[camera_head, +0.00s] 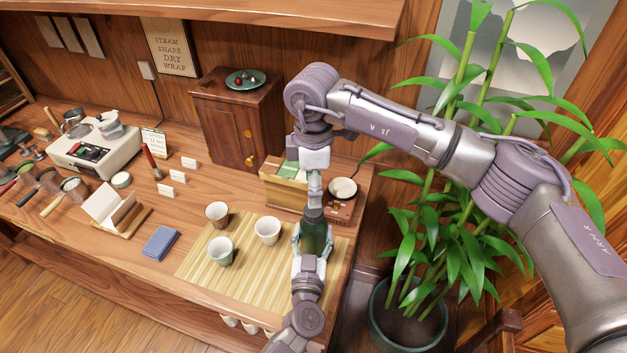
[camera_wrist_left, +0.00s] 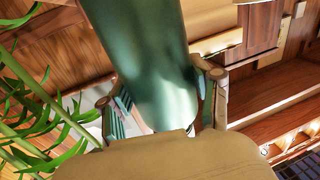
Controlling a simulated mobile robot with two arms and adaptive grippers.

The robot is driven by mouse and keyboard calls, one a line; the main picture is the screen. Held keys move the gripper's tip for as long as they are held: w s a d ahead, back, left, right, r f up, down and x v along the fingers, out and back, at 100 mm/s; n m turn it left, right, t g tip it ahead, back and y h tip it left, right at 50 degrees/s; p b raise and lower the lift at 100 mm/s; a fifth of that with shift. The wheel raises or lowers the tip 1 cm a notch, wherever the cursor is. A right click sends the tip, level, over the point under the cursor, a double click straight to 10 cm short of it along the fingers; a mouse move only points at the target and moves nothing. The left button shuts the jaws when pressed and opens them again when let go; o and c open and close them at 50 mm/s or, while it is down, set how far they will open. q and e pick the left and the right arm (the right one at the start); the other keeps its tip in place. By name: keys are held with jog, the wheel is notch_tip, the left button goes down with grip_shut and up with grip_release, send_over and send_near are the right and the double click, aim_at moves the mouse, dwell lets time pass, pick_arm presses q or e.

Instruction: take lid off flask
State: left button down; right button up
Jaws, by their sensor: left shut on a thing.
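The green flask (camera_head: 315,236) is upright at the right end of the bamboo mat (camera_head: 205,262). My left gripper (camera_head: 313,250) is shut around its body from the front. In the left wrist view the flask's green body (camera_wrist_left: 150,65) is between the two fingers, and its top is out of frame. My right gripper (camera_head: 314,190) points straight down at the flask's top from above. The dark lid (camera_head: 314,213) shows just under its tip. I cannot tell whether the right fingers are closed on the lid.
Three cups, one brown (camera_head: 217,214), one white (camera_head: 267,231) and one green (camera_head: 221,250), stand on the mat left of the flask. A wooden box (camera_head: 284,194) and a small burner with a bowl (camera_head: 343,188) are behind it. A potted bamboo (camera_head: 408,318) stands right of the counter.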

aim_at(313, 212)
jog(key=shift+f, duration=3.6)
